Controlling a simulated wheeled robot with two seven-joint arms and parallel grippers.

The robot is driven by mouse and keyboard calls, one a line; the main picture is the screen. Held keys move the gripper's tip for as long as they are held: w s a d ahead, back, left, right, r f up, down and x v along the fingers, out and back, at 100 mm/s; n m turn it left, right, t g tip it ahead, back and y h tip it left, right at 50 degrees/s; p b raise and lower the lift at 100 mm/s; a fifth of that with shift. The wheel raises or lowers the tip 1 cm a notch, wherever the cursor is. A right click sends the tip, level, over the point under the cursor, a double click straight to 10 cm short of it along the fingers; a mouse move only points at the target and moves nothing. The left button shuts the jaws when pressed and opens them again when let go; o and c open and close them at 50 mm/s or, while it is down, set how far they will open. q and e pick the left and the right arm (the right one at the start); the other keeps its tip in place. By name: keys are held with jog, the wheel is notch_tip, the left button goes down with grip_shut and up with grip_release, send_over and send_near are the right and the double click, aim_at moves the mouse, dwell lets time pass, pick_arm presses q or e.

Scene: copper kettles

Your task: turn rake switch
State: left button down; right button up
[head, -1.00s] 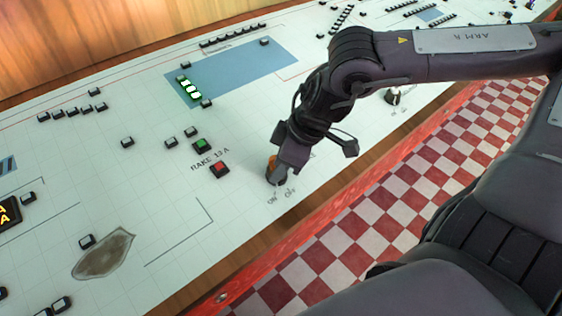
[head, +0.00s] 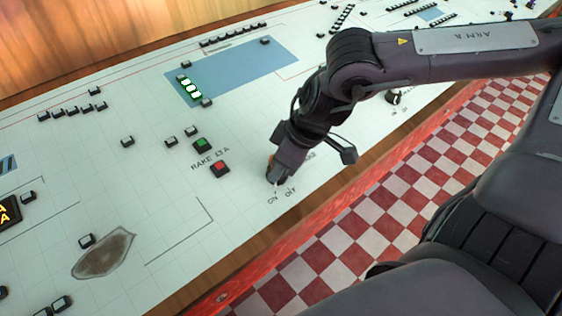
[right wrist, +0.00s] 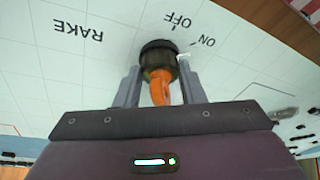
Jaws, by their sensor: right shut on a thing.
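The rake switch (right wrist: 158,52) is a round black base with an orange handle (right wrist: 161,86), on the white panel. In the right wrist view its labels RAKE, OFF and ON appear upside down around it. A small white mark on the base's edge lies close to ON. My right gripper (right wrist: 160,90) has one finger on each side of the orange handle and is shut on it. In the head view the right gripper (head: 278,174) reaches down to the panel just above the ON and OFF labels and hides most of the switch. My left gripper is out of view.
A red button (head: 220,168) and a green button (head: 202,145) sit left of the switch by the label RAKE 13A. Several small black switches dot the panel. A wooden edge (head: 245,256) borders the front, above a checkered floor. Bare panel lies around the gripper.

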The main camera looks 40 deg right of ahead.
jog(key=o, duration=1)
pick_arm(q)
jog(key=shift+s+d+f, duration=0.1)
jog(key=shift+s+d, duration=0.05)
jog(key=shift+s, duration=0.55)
pick_arm(e)
jog(key=shift+s+d+r, duration=0.1)
jog(key=shift+r, duration=0.45)
jog(key=shift+p+v, duration=0.45)
jog(key=shift+v, duration=0.7)
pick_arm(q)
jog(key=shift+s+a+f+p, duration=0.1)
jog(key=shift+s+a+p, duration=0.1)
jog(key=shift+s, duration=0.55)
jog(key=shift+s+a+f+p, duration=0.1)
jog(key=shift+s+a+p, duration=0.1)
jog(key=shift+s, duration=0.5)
pick_arm(e)
jog(key=shift+v, duration=2.2)
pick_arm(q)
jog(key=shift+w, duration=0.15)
